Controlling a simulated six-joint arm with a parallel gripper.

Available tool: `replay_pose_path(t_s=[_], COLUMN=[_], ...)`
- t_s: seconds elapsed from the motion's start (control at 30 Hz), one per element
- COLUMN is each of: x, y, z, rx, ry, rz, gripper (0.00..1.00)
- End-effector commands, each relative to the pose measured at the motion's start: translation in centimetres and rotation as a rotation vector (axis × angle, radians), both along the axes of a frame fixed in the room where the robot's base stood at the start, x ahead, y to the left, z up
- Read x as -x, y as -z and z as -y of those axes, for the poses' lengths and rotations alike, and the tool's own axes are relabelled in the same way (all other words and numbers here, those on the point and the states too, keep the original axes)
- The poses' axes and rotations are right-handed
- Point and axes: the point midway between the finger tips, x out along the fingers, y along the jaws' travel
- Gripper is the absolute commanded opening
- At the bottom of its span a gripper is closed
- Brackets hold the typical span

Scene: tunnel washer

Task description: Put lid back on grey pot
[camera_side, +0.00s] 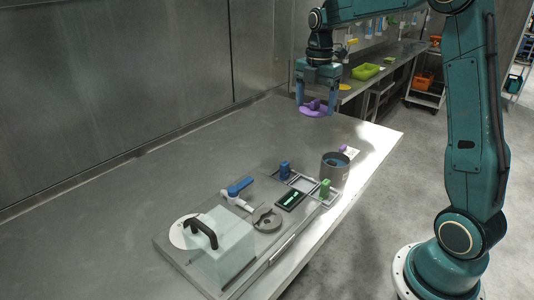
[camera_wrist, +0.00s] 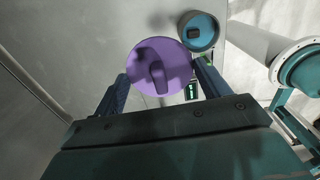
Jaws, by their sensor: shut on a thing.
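A purple round lid (camera_side: 318,112) with a raised knob hangs level in my gripper (camera_side: 315,105), well above the table. In the wrist view the lid (camera_wrist: 143,80) sits between the two fingers, which grip it at opposite edges of its rim, knob facing the wrist. The grey pot (camera_side: 335,174) stands open and upright on the table, near its right edge, below and apart from the lid. The wrist view shows the pot (camera_wrist: 215,34) from above, beyond the lid, with a blue inside and a small dark thing in it.
The table's back left is clear.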

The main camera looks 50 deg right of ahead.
Motion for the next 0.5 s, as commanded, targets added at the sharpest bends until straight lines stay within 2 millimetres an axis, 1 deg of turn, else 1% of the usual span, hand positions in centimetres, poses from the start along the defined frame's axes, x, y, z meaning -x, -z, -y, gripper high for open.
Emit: replay_pose_path(t_s=[0.03, 0.3, 0.5], x=[0.9, 5.2, 7.5], y=[0.4, 2.7, 3.9], z=[0.1, 0.0, -0.3], rx=[-0.001, -0.001, 0.000], ry=[0.002, 0.002, 0.002], rz=[-0.002, -0.001, 0.000], gripper=[0.54, 0.54, 0.54])
